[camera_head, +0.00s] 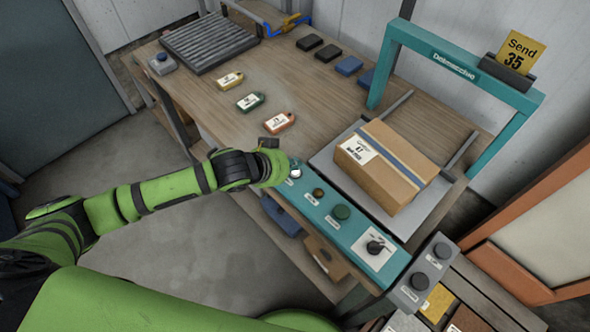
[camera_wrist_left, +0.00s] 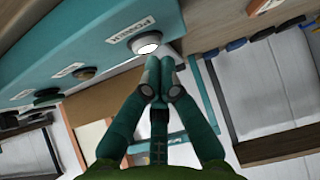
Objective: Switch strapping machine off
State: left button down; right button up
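The strapping machine has a teal arch (camera_head: 455,66) over a grey bed and a teal control panel (camera_head: 300,199) along the front. A pale round power button (camera_head: 296,173) sits at the panel's left end; it looks lit in the left wrist view (camera_wrist_left: 146,43), beside a label reading POWER. My left gripper (camera_wrist_left: 160,74) has its fingertips together, just beside this button; whether they touch it I cannot tell. In the head view the left wrist partly covers that panel end. My right gripper is not in view.
A carton (camera_head: 382,171) with a blue strap lies on the machine bed. The panel also has a small brown knob (camera_head: 318,193), a green button (camera_head: 341,212) and a black rotary switch (camera_head: 375,247). Coloured tags and dark blocks lie on the wooden table (camera_head: 290,85).

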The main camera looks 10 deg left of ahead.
aim_at(292, 173)
pick_arm(q)
jog(key=shift+f, duration=0.1)
jog(key=shift+f, duration=0.35)
dwell(0.4)
jog(key=shift+r+p, duration=0.4)
jog(key=shift+p, duration=0.3)
jog(key=shift+r, duration=0.1)
notch_tip(292, 173, up, 6)
jog(key=p, duration=0.7)
